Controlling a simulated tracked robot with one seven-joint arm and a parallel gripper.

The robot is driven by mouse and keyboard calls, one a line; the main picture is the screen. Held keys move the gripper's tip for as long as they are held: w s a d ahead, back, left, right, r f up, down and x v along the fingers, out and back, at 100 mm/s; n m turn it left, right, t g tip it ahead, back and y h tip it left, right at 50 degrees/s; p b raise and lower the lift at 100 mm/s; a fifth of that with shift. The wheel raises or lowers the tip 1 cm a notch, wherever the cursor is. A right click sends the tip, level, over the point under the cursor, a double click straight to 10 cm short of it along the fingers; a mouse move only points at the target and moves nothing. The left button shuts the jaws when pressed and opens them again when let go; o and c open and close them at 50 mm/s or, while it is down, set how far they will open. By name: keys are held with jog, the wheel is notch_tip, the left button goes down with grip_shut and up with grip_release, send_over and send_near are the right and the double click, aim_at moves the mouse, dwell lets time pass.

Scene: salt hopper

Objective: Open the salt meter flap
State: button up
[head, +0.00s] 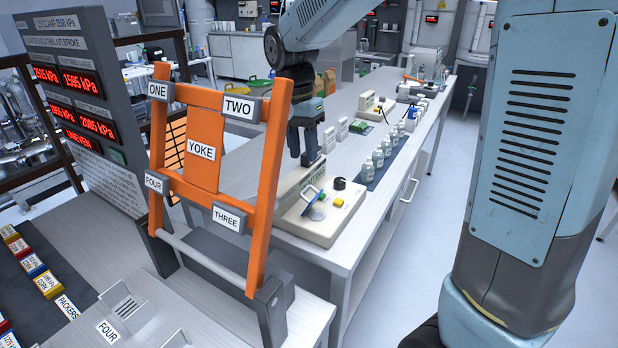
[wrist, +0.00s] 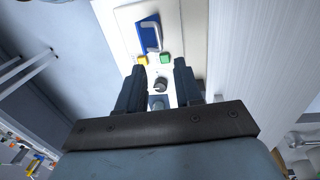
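A beige instrument box (head: 318,222) stands on the near end of the long bench. It carries a blue flap with a pale bar handle (head: 312,194); the same blue flap (wrist: 148,34) shows at the top of the wrist view. I cannot tell whether the flap is fully shut. A yellow button (wrist: 141,59), a green button (wrist: 166,57) and a dark knob (wrist: 160,85) lie on the panel below it. My gripper (head: 306,157) is above the box's rear part, pointing down. In the wrist view my gripper (wrist: 160,69) has its fingers apart, with nothing between them.
An orange yoke frame (head: 203,150) stands at the left, close to my gripper in the picture. White bottles (head: 377,157) stand on a dark mat right of the box. Another instrument (head: 378,106) sits farther back. The aisle floor (head: 420,245) right of the bench is clear.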

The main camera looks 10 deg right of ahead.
aim_at(308, 186)
jog(key=f, duration=0.7)
jog(key=shift+s+d+f, duration=0.25)
jog(key=shift+d+f, duration=0.1)
jog(key=shift+f, duration=0.05)
grip_shut()
